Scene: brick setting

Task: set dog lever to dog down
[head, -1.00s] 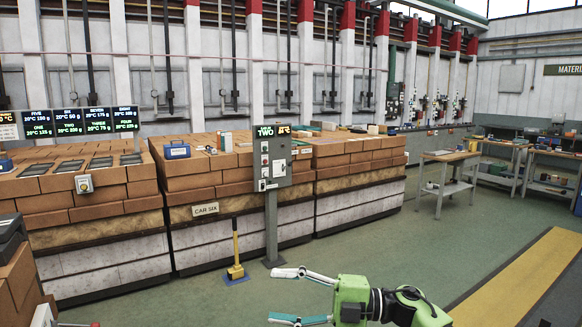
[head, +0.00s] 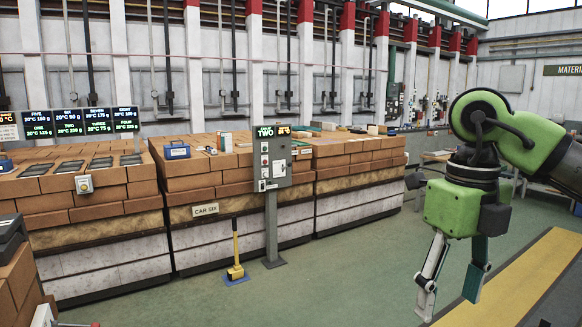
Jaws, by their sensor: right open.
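A lever with a yellow handle and a dark grip (head: 236,250) stands nearly upright on a blue plate on the floor, in front of the brick car marked CAR SIX. It is likely the dog lever; I read no dog marking on it. My right gripper (head: 449,298) hangs from the green arm at the right, fingers pointing down. It is open and empty, well to the right of the lever and not touching it. My left gripper is not in view.
A grey control panel on a post (head: 271,175) stands just right of the lever. Brick-loaded cars (head: 105,255) line the back. A workbench (head: 437,156) stands behind my right arm. Green floor (head: 345,270) lies clear between lever and gripper.

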